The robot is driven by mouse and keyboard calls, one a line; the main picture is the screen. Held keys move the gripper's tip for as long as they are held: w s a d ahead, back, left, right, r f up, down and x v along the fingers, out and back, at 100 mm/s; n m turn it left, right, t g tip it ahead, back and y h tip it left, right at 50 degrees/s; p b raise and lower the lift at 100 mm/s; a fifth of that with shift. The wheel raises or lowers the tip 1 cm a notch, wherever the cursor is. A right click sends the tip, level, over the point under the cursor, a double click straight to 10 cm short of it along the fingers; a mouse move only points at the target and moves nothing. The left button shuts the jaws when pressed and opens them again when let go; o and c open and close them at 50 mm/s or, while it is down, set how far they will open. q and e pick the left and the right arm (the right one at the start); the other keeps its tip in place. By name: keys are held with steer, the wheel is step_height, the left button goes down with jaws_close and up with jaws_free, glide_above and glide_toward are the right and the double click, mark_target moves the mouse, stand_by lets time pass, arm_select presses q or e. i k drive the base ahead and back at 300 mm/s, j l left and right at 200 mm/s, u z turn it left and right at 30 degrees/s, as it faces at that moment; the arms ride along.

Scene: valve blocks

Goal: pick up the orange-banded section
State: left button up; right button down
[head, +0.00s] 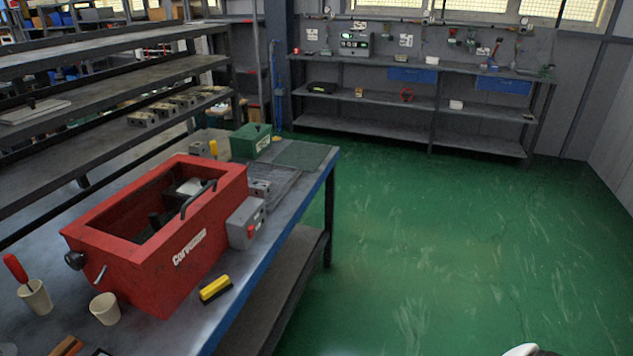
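I cannot make out a section with an orange band in the head view. Neither of my grippers shows. Only a small white and dark piece, perhaps part of my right arm, shows at the bottom edge.
A blue-edged bench (290,225) holds a red open-topped machine (218,235), a green box (250,139), a yellow-black brush (215,289) and cups (105,308). Grey shelving (110,80) stands behind it. A workbench (400,117) lines the far wall. The green floor (440,240) is clear.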

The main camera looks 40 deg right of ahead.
mark_target(257, 187)
steer(key=z, duration=0.85)
steer(key=i+l, duration=0.15)
